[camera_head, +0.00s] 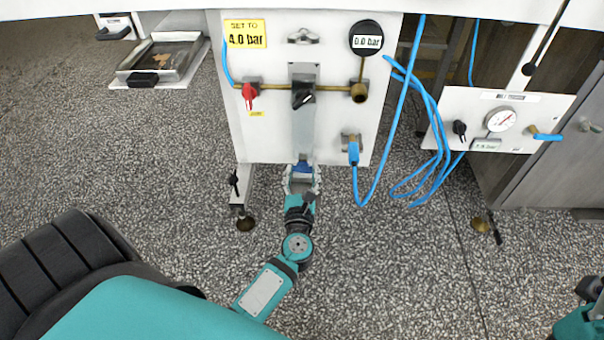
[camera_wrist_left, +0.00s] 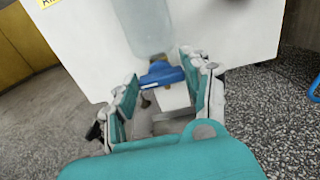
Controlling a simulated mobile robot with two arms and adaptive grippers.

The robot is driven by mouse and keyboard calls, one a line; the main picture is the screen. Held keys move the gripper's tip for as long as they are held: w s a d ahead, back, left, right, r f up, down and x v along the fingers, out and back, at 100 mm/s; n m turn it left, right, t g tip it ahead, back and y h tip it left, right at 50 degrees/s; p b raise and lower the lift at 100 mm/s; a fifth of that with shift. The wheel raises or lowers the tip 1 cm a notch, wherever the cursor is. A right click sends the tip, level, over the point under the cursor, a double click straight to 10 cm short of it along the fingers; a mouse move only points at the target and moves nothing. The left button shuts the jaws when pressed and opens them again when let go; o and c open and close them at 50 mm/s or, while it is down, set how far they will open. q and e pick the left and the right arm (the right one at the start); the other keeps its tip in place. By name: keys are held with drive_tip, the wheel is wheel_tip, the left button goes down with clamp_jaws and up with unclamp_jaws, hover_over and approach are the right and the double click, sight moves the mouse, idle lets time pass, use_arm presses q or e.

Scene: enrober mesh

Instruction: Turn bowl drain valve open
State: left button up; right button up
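The blue bowl drain valve (camera_head: 302,168) sits at the bottom end of the clear bowl (camera_head: 304,135), on the front of a white panel. In the left wrist view the valve's blue handle (camera_wrist_left: 161,75) lies crosswise under the translucent bowl (camera_wrist_left: 140,25). My left gripper (camera_head: 301,183) is just below the bowl. Its fingers stand apart on either side of the blue handle in the wrist view (camera_wrist_left: 165,88); I cannot tell whether they touch it. My right gripper (camera_head: 592,295) shows only partly at the right edge, its fingers unclear.
The white panel (camera_head: 265,135) also carries a red-handled valve (camera_head: 250,94), a black regulator knob (camera_head: 303,97) and a round display reading 0.0 bar (camera_head: 366,40). Blue hoses (camera_head: 420,120) hang right of the bowl. A second panel with a dial gauge (camera_head: 500,119) stands at right. The speckled floor is open.

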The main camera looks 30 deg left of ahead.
use_arm(q)
drive_tip(key=c, duration=0.3)
drive_tip(key=shift+c, duration=0.2)
